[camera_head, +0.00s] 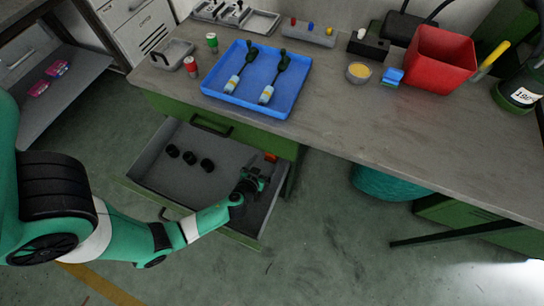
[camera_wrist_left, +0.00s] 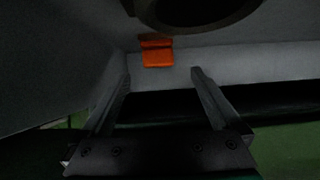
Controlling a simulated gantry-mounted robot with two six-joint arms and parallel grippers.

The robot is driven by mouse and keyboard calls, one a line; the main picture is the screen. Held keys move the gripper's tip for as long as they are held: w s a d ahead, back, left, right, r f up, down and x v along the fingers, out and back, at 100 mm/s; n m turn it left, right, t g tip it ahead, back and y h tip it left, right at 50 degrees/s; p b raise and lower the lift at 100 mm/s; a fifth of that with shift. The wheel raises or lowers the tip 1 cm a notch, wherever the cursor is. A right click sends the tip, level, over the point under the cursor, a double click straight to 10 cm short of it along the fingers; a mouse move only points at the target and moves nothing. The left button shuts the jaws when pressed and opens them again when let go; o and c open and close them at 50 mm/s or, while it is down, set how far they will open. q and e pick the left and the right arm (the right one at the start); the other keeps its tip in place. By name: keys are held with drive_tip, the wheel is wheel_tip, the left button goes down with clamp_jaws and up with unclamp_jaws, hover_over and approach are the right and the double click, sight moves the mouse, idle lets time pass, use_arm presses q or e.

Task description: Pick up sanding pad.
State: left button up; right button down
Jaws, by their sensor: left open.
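A small orange block (camera_head: 271,157), which looks like the sanding pad, lies in the open grey drawer (camera_head: 224,152) near its right wall. In the left wrist view the orange block (camera_wrist_left: 157,52) shows in two stepped parts, beyond the fingertips and between them. My left gripper (camera_head: 257,170) is over the right part of the drawer, close to the block. Its two fingers (camera_wrist_left: 161,75) are spread apart with nothing between them, so it is open and empty. My right gripper is not in view.
Several black round pieces (camera_head: 190,157) lie in the drawer's left part. The drawer walls and the green workbench (camera_head: 345,118) stand close around my left gripper.

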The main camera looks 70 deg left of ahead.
sight(270, 159)
use_arm(q)
drive_tip(key=shift+w+a+f, duration=0.3)
drive_tip(key=shift+w+a, duration=0.05)
drive_tip(key=x, duration=0.1)
drive_tip(key=b+x, duration=0.1)
drive_tip(key=x, duration=0.2)
drive_tip(key=shift+w+a+r, duration=0.2)
drive_tip(key=shift+w, duration=0.25)
drive_tip(key=shift+s, duration=0.15)
drive_tip(key=c, duration=1.5)
drive_tip(key=shift+s+r, duration=0.3)
drive_tip(key=shift+r, duration=0.2)
drive_tip(key=shift+s+d+r+p, duration=0.1)
drive_tip(key=shift+s+r+p, duration=1.25)
drive_tip(key=shift+s, duration=0.85)
drive_tip(key=shift+s+r+p, duration=1.05)
drive_tip(key=shift+s+p, duration=0.55)
drive_tip(key=shift+s, duration=0.6)
drive_tip(key=shift+s+d+r+p, duration=0.1)
drive_tip(key=shift+s+r+p, duration=1.25)
drive_tip(key=shift+s, duration=0.85)
